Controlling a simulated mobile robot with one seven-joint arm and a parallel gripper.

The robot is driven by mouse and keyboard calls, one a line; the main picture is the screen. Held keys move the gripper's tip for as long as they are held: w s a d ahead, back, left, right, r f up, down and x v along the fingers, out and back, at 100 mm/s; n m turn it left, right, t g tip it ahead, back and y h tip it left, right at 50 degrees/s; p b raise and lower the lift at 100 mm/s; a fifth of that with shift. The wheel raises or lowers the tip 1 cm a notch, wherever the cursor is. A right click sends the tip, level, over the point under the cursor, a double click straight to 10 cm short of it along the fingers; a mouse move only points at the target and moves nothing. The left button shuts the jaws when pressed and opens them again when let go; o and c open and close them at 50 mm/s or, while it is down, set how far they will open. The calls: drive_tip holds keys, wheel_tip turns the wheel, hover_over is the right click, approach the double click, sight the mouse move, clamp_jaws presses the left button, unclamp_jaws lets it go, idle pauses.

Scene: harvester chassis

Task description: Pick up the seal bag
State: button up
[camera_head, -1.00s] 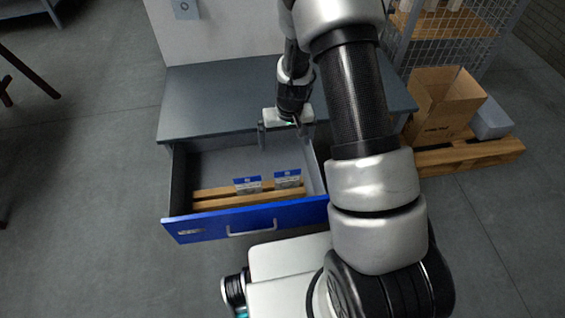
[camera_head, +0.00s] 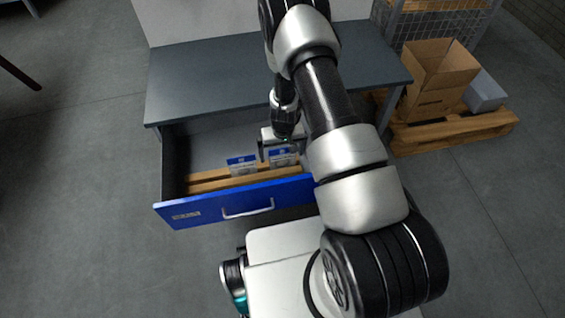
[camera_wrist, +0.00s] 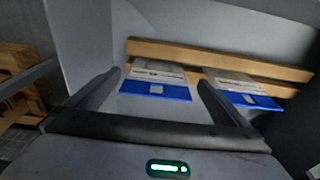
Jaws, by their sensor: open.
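Two flat clear bags with blue headers stand in the open drawer, by the wooden slats. In the head view one is at left (camera_head: 241,165) and one at right (camera_head: 282,158); their print is too small to tell which is the seal bag. My gripper (camera_head: 281,148) is open and empty, just behind and above the right bag. In the wrist view my open fingers (camera_wrist: 160,79) straddle the line of this same bag (camera_wrist: 157,84), with no visible grip on it. The other bag (camera_wrist: 245,92) lies beyond the right finger.
The blue-fronted drawer (camera_head: 190,213) is pulled out under a grey worktop (camera_head: 200,85), whose edge lies close behind my gripper. Wooden slats (camera_head: 205,184) cross the drawer. An open cardboard box (camera_head: 440,75) on a pallet (camera_head: 460,131) stands at right.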

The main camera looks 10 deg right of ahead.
sight(283, 156)
drive_tip(key=f, duration=0.2)
drive_tip(key=f+b, duration=0.1)
drive_tip(key=f, duration=0.2)
drive_tip(key=shift+w+d+f, duration=0.15)
drive_tip(key=shift+d, duration=0.05)
drive_tip(key=c, duration=1.2)
wheel_tip(283, 156, up, 10)
drive_tip(key=shift+r+p, duration=0.1)
drive_tip(key=shift+p, duration=0.85)
